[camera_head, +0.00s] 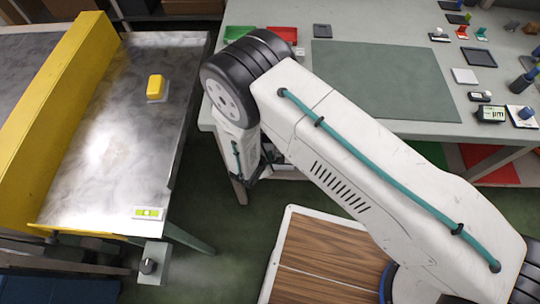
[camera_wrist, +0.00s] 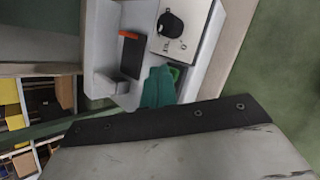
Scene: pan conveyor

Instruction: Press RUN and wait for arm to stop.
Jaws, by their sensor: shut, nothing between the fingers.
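In the wrist view my gripper (camera_wrist: 158,84) has teal fingers held together with nothing between them. The fingertips are at the lower part of a pale grey control panel (camera_wrist: 132,20). A green button (camera_wrist: 177,71) shows just right of the fingers and is partly hidden by them. I cannot tell whether the fingers touch it, and no RUN lettering is readable. In the head view my gripper is mostly hidden behind my own arm, and the panel is not clearly visible.
In the wrist view a black knob (camera_wrist: 171,24) sits above the fingers. In the head view a yellow block (camera_head: 156,86) is on the metal surface (camera_head: 100,150) beside a yellow wall (camera_head: 55,110). A workbench (camera_head: 400,35) with small items stands behind my arm. Green floor (camera_head: 225,265) lies between.

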